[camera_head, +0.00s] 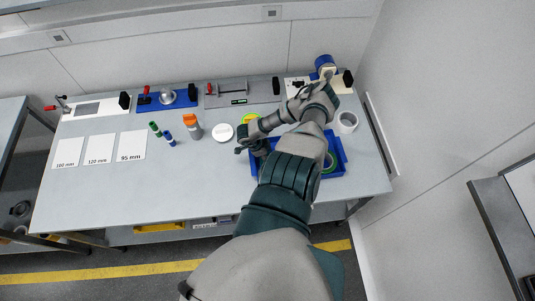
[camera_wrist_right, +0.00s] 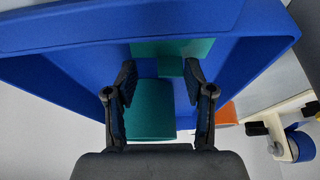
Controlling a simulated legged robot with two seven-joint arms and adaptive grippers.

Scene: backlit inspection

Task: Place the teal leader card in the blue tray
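The blue tray (camera_head: 340,151) sits at the right of the bench, partly hidden by my right arm; its wall fills much of the right wrist view (camera_wrist_right: 60,40). In that view a teal flat piece (camera_wrist_right: 150,112), apparently the leader card, shows between the fingers, against the blue tray. More teal surface (camera_wrist_right: 195,47) shows beyond it; I cannot tell whether it is a separate piece. My right gripper (camera_wrist_right: 160,88) has its fingers apart, with a gap beside the teal piece. In the head view the right gripper (camera_head: 251,146) is at the tray's left end. My left gripper is out of view.
A white disc (camera_head: 223,132), an orange-capped bottle (camera_head: 192,127) and green and blue markers are to the left. White labelled cards (camera_head: 98,149) lie far left. Fixtures line the back.

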